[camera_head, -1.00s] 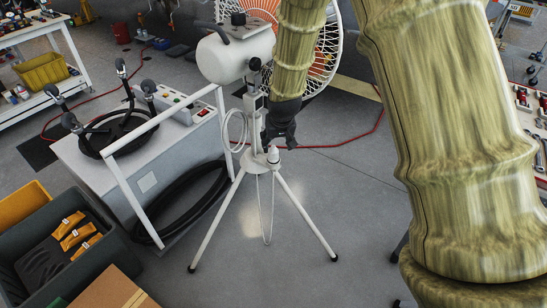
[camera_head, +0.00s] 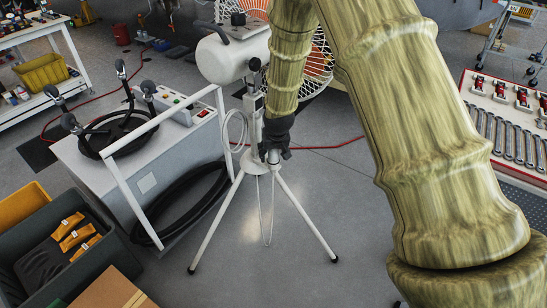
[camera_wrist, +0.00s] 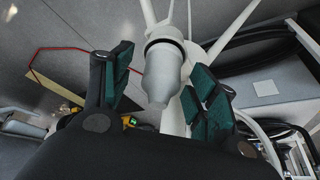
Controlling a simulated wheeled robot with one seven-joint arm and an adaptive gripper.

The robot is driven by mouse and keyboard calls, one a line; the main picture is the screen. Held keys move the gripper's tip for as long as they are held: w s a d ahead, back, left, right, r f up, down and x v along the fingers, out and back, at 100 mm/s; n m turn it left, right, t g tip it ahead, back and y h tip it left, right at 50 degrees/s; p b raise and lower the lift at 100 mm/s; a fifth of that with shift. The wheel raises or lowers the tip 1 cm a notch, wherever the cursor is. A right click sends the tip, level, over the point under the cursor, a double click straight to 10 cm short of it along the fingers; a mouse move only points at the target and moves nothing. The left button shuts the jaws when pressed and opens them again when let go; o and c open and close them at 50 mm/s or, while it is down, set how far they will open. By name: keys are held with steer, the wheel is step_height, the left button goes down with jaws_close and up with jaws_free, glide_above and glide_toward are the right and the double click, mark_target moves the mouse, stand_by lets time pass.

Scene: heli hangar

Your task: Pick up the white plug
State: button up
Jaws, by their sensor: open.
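The white plug (camera_wrist: 163,76) shows in the wrist view, a pale tapered piece with its narrow end toward me. It sits on the white tripod stand (camera_wrist: 235,35). My gripper (camera_wrist: 158,82) is open, one green-padded finger on each side of the plug. The fingers look apart from it, though the gap on the right is small. In the head view my gripper (camera_head: 276,150) is at the tripod hub, and the plug's tip (camera_head: 273,157) shows just below it. The tripod (camera_head: 222,222) stands on the floor.
A fan (camera_head: 317,68) stands behind. A grey cart (camera_head: 150,180) with hoses is at left, bins (camera_head: 75,235) at lower left, and a tool tray (camera_head: 510,130) at right. Floor at front is clear.

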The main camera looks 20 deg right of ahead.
steer(key=shift+c, duration=0.2)
steer(key=c, duration=1)
steer(key=shift+c, duration=0.3)
steer(key=shift+r, duration=0.2)
